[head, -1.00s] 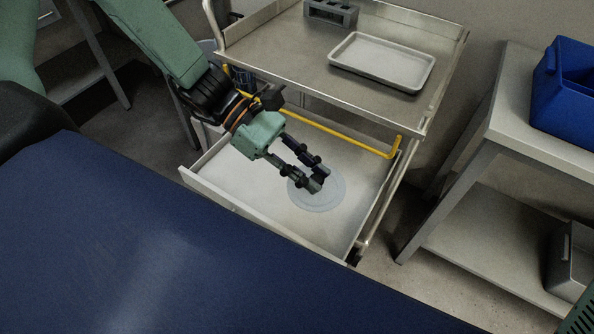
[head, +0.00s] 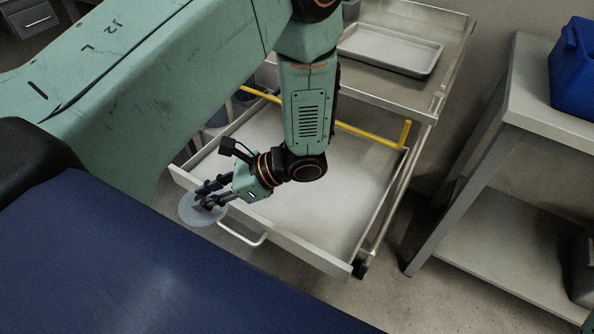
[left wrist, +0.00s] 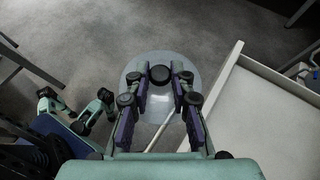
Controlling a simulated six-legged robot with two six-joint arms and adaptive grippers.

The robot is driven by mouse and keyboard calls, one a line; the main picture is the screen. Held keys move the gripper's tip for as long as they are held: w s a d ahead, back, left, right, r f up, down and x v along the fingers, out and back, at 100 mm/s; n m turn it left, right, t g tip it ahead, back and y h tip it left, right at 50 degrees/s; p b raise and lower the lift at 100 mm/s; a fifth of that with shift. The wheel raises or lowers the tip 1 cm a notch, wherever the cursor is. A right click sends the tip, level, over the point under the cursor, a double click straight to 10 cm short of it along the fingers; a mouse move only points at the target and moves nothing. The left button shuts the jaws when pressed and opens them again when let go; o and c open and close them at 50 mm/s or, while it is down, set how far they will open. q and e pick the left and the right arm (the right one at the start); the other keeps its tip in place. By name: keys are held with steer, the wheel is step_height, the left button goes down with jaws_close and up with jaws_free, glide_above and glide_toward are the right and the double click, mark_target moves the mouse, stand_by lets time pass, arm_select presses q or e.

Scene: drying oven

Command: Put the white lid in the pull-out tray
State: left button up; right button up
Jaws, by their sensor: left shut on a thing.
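The white lid (head: 186,211) is a pale round disc. My left gripper (head: 205,201) is shut on it and holds it in the air. In the left wrist view, the lid (left wrist: 135,78) shows between and beyond the fingers (left wrist: 160,78), which close on its dark round knob (left wrist: 160,73). The pull-out tray (head: 335,205) is open, pale and empty where I can see it. In the head view, the lid is outside the tray, left of its front wall near the handle. My forearm hides part of the tray. My right gripper is not seen.
The tray's front handle (head: 245,238) sticks out beside the lid. A yellow bar (head: 372,134) runs along the tray's back. A metal pan (head: 390,48) lies on the cart top. A grey table (head: 535,108) with a blue bin (head: 575,75) stands right.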

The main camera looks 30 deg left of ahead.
arm_select(q)
steer(key=w+a+m+t+y+b, duration=0.1)
steer(key=w+m+t, duration=0.3)
steer(key=w, duration=0.1)
steer(key=m+t+h+b, duration=0.2)
steer(key=m+t+b, duration=0.1)
steer(key=m+t, duration=0.7)
glide_above(279, 193)
step_height(279, 193, down, 3)
step_height(279, 193, down, 10)
steer(key=b, duration=0.4)
steer(key=shift+w+r, duration=0.15)
steer(key=shift+r, duration=0.2)
